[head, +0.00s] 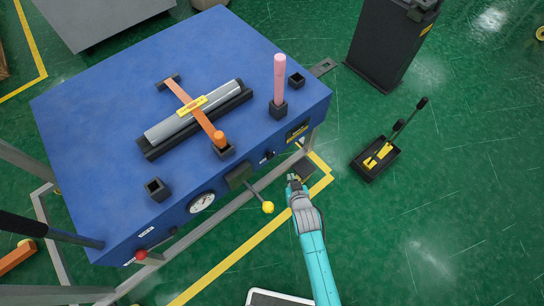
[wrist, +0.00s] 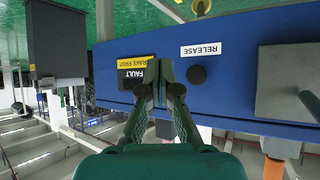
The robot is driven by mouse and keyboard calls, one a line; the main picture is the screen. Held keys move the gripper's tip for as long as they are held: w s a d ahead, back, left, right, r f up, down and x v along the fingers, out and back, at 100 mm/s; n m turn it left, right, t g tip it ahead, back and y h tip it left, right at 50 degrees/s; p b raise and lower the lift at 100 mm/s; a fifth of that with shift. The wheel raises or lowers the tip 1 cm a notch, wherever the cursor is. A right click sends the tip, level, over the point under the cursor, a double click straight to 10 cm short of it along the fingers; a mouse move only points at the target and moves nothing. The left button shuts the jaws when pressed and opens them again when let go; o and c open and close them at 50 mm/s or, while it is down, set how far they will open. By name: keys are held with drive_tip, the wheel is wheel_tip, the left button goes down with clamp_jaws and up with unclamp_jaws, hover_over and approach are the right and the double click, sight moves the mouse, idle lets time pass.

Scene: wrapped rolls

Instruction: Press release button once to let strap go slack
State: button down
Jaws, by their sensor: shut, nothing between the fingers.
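The round black release button (wrist: 196,74) is on the blue bench front in the wrist view, beside a white RELEASE label (wrist: 201,50). In the head view the button (head: 267,157) is small, on the bench's near edge. My gripper (wrist: 159,94) is shut and empty. The head view shows my gripper (head: 294,180) in front of the bench. The orange strap (head: 181,92) crosses the silver roll (head: 165,128) and looks taut.
A black and yellow FAULT, BRAKE FIRST sign (wrist: 138,72) is left of the button. A grey box (wrist: 285,80) with a yellow-knobbed lever (head: 267,207) is on the other side. A gauge (head: 201,202) and red knob (head: 141,254) are farther along.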

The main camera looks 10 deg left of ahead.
sight(272, 157)
drive_tip(key=w+a, duration=0.4)
drive_tip(key=a, duration=0.2)
drive_tip(key=shift+w, duration=0.35)
drive_tip(key=shift+w+a, duration=0.1)
drive_tip(key=shift+a, duration=0.15)
idle(1.1)
drive_tip(key=shift+w+a, duration=0.15)
drive_tip(key=shift+a, duration=0.05)
drive_tip(key=shift+w+a+r, duration=0.1)
drive_tip(key=shift+w+a, duration=0.5)
drive_tip(key=shift+a, duration=0.1)
idle(1.5)
idle(0.3)
drive_tip(key=shift+s+d, duration=0.85)
drive_tip(key=shift+d, duration=0.2)
drive_tip(key=shift+s+d, duration=0.8)
drive_tip(key=shift+d, duration=0.2)
drive_tip(key=shift+s+d, duration=0.75)
drive_tip(key=shift+d, duration=0.25)
